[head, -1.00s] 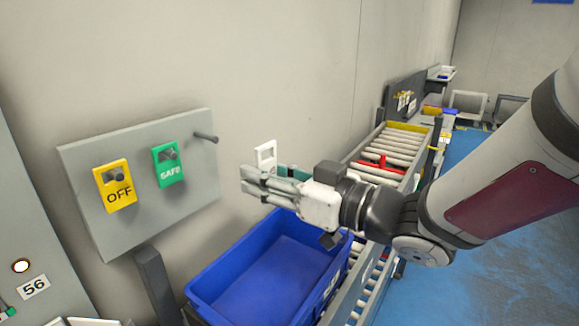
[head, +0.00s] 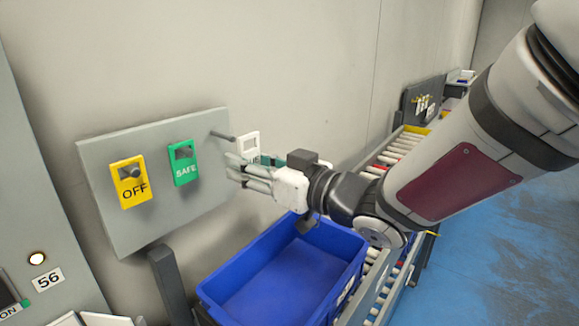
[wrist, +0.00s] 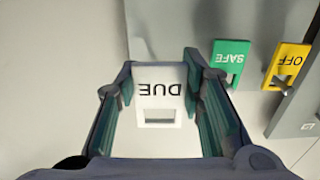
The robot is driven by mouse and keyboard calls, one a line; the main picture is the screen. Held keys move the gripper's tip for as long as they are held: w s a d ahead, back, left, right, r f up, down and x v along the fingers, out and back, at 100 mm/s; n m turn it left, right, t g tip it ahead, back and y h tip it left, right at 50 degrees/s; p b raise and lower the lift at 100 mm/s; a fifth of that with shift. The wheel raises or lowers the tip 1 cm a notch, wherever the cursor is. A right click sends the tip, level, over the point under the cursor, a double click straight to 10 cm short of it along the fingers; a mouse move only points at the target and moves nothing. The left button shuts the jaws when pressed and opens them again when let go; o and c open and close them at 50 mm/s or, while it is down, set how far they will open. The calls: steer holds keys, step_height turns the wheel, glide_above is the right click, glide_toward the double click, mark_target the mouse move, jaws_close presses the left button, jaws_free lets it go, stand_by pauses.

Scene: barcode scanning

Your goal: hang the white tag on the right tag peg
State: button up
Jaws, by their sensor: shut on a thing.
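The white tag (head: 250,138) is held upright in my gripper (head: 247,170), its top sticking up above the fingers. In the wrist view the tag (wrist: 160,84) reads DUE upside down, with a rectangular slot, between the two green-lined fingers. The right tag peg (head: 222,135) is bare and sticks out near the upper right corner of the grey board (head: 211,200). The tag appears just right of the peg's tip in the head view, apart from it. I cannot make out this peg in the wrist view.
A yellow OFF tag (head: 131,188) and a green SAFE tag (head: 184,167) hang on the board's other pegs. A blue bin (head: 285,281) stands below my gripper. A roller conveyor (head: 403,147) runs behind at the right.

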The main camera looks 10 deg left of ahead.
mark_target(214, 151)
steer(key=shift+w+a, duration=0.15)
steer(key=shift+a, duration=0.1)
steer(key=shift+w+a, duration=0.1)
steer(key=shift+a, duration=0.05)
stand_by(0.4)
steer(key=shift+w+a, duration=0.25)
steer(key=shift+a, duration=0.2)
steer(key=shift+b+x, duration=1.25)
steer(key=shift+x, duration=0.9)
stand_by(2.3)
steer(key=shift+f+b, duration=0.1)
steer(key=shift+b, duration=0.25)
stand_by(1.0)
steer(key=o, duration=1.3)
